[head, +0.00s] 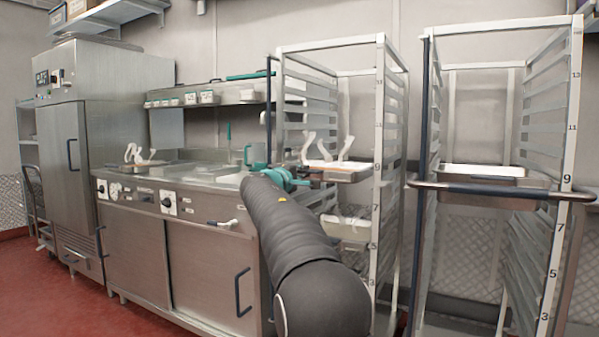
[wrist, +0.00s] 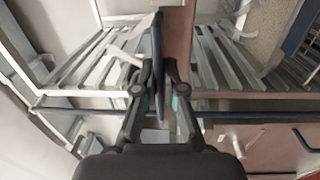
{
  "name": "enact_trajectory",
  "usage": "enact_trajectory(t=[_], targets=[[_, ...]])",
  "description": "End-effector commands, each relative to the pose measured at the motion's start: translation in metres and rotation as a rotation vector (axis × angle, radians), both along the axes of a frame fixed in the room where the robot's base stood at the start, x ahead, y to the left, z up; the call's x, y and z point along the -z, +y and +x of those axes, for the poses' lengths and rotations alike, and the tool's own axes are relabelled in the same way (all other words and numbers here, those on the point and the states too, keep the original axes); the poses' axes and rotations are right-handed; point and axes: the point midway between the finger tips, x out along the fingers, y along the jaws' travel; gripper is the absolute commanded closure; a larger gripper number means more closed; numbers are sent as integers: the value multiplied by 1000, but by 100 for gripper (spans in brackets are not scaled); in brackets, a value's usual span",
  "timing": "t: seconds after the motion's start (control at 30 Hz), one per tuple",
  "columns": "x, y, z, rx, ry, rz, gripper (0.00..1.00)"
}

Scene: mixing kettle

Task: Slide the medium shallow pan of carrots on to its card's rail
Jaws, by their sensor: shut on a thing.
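A shallow metal pan (head: 340,176) sits level inside the left rack (head: 380,120), near its number 9, with white steam above it. Its contents are too small to make out as carrots. My gripper (head: 285,178) is at the pan's left end, at the rack's open side. In the wrist view, my gripper (wrist: 158,98) is closed on a thin edge-on piece beside the pan's reddish-brown face (wrist: 178,42). Rack rails show on both sides of the pan there. Whether the pan rests on a rail is hidden. Small white cards (head: 208,97) stand on the wall shelf; their writing is unreadable.
A lower pan (head: 345,229) stands in the same rack. The right rack (head: 570,130) holds another pan (head: 480,172) behind a dark horizontal bar (head: 490,191). Red floor is clear at lower left.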

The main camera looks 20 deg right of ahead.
Motion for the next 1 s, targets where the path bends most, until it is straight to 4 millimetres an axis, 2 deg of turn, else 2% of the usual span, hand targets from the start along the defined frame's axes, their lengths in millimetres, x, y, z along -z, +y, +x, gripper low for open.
enact_trajectory(t=[0.03, 0.6, 1.0], targets=[[-5, -3, 1, 1, -5, -4, 100], [-5, -31, 23, 2, -6, -6, 100], [-4, -35, 26, 1, -7, -6, 100]])
